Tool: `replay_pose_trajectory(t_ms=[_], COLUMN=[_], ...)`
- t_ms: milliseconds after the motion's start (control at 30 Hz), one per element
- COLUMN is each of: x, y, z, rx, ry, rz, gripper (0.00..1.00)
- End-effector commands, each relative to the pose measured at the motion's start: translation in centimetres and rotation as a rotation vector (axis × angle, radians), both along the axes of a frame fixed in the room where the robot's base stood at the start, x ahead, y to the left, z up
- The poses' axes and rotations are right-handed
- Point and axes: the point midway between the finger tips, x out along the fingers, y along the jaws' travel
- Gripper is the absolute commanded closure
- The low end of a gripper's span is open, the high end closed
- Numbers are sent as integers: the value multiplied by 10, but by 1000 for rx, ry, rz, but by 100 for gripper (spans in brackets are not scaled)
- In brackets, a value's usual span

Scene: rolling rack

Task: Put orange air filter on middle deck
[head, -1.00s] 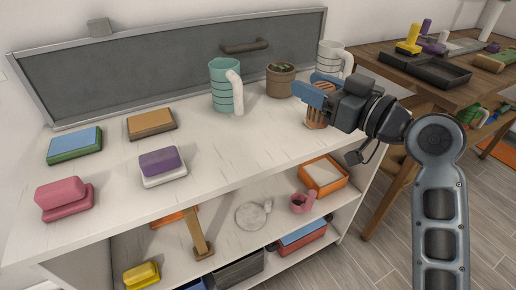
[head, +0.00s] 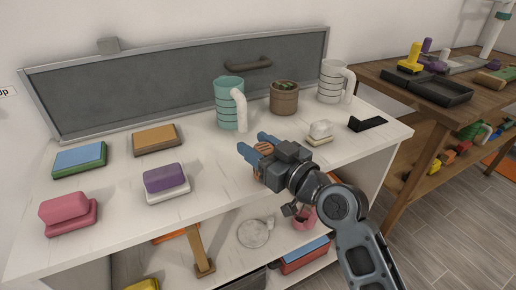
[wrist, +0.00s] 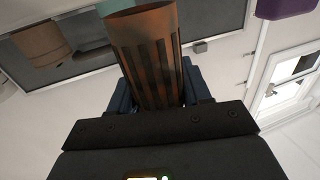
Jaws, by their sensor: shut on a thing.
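The orange air filter (wrist: 148,50), a ribbed orange-brown cylinder, stands between the fingers of my gripper in the wrist view. In the head view only a small orange part of it (head: 264,147) shows between the blue fingers. My gripper (head: 258,150) is shut on it, in front of and above the front edge of the rack's white top deck (head: 225,190). A lower white deck (head: 227,256) shows below, partly hidden by the top deck and my arm. I cannot tell from this view whether it is the middle one.
The lower deck holds a wooden T-shaped thing (head: 200,250), a grey round item (head: 253,233), a pink mug (head: 303,218) and a blue-and-red block (head: 303,255). The top deck carries mugs, a plant pot (head: 284,98) and several blocks. A wooden table (head: 400,85) stands at right.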

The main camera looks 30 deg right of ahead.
Motion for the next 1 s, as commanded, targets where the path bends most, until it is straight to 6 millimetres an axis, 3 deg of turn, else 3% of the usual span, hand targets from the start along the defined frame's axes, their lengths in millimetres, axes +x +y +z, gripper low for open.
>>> replay_pose_trajectory(t_ms=[467, 500, 733, 1000], x=[0, 0, 0, 0], y=[0, 0, 0, 0], z=[-10, -8, -8, -7], rx=[0, 0, 0, 0], ry=[-1, -1, 0, 0], rz=[0, 0, 0, 0], gripper=[88, 48, 27, 27])
